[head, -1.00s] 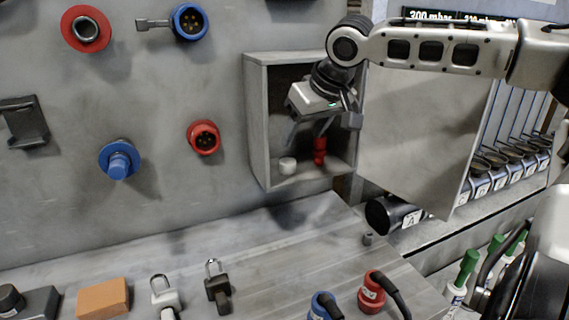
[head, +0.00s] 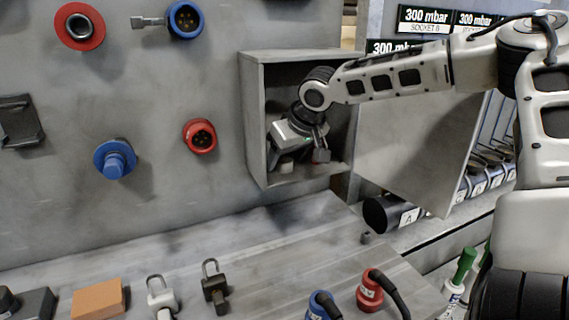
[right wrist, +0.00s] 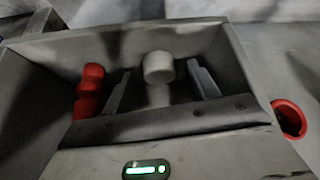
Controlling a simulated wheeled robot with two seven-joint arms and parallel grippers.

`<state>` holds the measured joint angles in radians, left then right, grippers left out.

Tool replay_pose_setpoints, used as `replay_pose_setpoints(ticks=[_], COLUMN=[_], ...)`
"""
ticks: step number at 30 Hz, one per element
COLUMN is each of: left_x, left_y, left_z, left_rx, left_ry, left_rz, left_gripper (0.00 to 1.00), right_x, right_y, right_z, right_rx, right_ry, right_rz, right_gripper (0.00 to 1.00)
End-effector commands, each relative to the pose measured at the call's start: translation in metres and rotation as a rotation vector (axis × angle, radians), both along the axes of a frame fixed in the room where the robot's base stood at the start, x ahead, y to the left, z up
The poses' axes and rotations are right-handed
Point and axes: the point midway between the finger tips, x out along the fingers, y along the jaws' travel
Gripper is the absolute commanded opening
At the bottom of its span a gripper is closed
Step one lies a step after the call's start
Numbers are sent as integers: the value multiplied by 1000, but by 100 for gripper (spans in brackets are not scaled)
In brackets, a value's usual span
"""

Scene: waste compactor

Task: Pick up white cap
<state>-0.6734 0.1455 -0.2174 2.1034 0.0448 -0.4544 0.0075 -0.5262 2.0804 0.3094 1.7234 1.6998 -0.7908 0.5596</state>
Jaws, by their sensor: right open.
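The white cap (right wrist: 158,67) is a small round white piece inside the open grey wall box (head: 255,120). My right gripper (head: 296,158) reaches into this box and is open. In the right wrist view, its two fingers (right wrist: 160,80) stand to the left and right of the cap, with a gap on each side. In the head view the gripper hides most of the cap. A red piece (right wrist: 90,88) stands beside the cap, outside the left finger. My left gripper is not in view.
The box's side walls and floor close in around the gripper; its door (head: 415,140) stands open at right. A red socket (head: 200,136) and blue plug (head: 115,159) are on the wall at left. Padlocks (head: 214,284) and an orange block (head: 98,299) lie on the bench.

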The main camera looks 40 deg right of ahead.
Motion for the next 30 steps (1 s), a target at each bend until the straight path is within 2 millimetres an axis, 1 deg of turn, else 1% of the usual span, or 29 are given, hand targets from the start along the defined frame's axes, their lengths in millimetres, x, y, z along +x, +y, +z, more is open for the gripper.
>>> replay_pose_setpoints(ticks=[2,3,5,6,7,16,20,23,26,27,30], left_x=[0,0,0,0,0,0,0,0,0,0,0], left_y=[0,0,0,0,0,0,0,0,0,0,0], left_z=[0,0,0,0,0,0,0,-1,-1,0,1], left_rx=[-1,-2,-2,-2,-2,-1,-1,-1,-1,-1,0], left_ry=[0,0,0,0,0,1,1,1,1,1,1], left_rz=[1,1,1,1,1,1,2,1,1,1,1], left_gripper=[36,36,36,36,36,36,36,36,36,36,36], right_x=[0,0,0,0,0,0,0,0,1,-1,-14], right_y=[0,0,0,0,0,0,0,0,0,0,0], right_z=[0,0,0,0,0,1,6,15,30,36,51], right_rx=[0,0,0,0,0,0,1,1,1,2,4], right_ry=[0,0,0,0,0,0,-2,-2,-4,-5,-8], right_rz=[0,0,0,0,0,0,0,-2,-2,-2,-1], right_gripper=[60,49,32,21,13,12,12,12,12,12,12])
